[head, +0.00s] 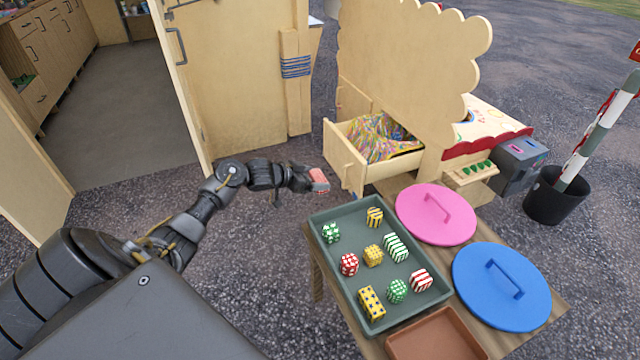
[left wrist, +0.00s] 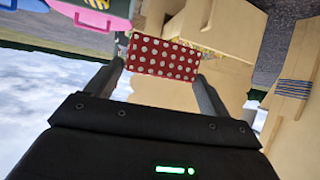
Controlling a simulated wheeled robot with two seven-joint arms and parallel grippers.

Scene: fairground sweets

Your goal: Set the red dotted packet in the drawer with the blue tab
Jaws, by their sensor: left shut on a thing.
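My left gripper (head: 315,182) is shut on the red dotted packet (head: 321,177), held in the air just left of an open wooden drawer. In the left wrist view the packet (left wrist: 163,57), red with white dots, spans between the two fingertips (left wrist: 163,70). The open drawer (head: 344,160) juts out of a wooden stall with a scalloped back panel and holds a heap of multicoloured streaky material. My right gripper is not in view.
A green tray (head: 325,268) with several patterned packets stands on a wooden table, beside a pink lid (head: 425,220) and a blue lid (head: 490,300). A brown tray (head: 435,340) sits at the near edge. A wooden door (head: 240,80) with a blue-banded post (head: 296,95) stands behind my left arm.

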